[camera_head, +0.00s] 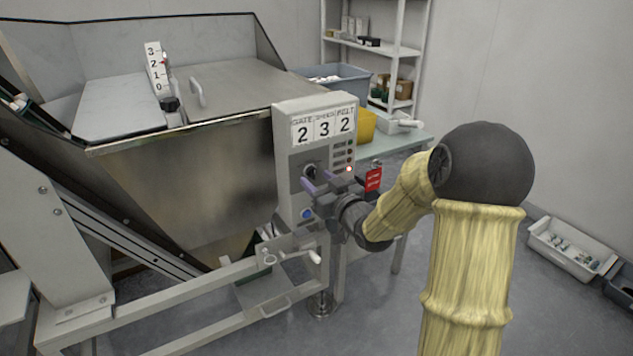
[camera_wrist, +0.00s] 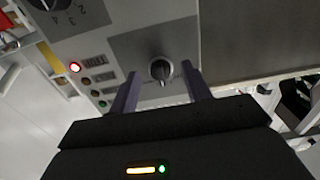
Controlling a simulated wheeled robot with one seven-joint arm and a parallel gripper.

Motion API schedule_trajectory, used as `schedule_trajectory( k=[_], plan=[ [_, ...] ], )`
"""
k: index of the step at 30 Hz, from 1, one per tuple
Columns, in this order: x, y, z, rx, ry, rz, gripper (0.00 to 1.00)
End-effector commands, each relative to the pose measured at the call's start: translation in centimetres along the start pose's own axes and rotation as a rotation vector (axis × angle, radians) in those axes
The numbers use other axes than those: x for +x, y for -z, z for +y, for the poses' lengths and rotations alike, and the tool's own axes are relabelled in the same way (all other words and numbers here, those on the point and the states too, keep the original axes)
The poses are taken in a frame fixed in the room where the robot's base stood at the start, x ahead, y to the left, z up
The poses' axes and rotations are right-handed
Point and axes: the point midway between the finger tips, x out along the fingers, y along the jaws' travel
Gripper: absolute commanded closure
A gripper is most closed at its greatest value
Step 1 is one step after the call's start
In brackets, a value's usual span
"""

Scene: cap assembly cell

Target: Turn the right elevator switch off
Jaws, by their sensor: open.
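A grey control box (camera_head: 288,160) stands at the right end of the metal hopper, with number cards 2, 3, 2 on its front. A dark rotary switch knob (camera_head: 308,170) sits on a grey plate below the cards. In the wrist view the knob (camera_wrist: 161,70) has a pointer ridge and lies between my two finger tips. My gripper (camera_head: 318,182) is open in front of the box. Its purple-grey fingers (camera_wrist: 162,86) stand on either side of the knob, apart from it as far as I can see. No label reading "elevator" is legible.
Several indicator lamps, one lit red (camera_wrist: 75,67), line the panel beside the knob. A blue button (camera_head: 307,213) is below. A red tag (camera_head: 373,180) hangs right of the box. The metal hopper (camera_head: 190,170) fills the left. A crank handle (camera_head: 300,256) juts out underneath.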

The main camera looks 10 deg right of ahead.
Motion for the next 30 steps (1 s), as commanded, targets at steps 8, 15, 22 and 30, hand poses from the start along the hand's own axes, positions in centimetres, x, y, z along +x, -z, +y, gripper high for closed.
schedule_trajectory(
  k=[8, 15, 22, 30],
  plan=[
    [1.53, 0.01, 0.03, 0.001, -0.001, 0.000, 0.52],
    [1.49, 0.02, 0.03, 0.000, -0.001, 0.000, 0.66],
    [1.48, 0.02, 0.03, 0.000, -0.001, 0.000, 0.96],
    [1.49, -0.06, -0.01, -0.029, 0.000, 0.001, 0.96]
  ],
)
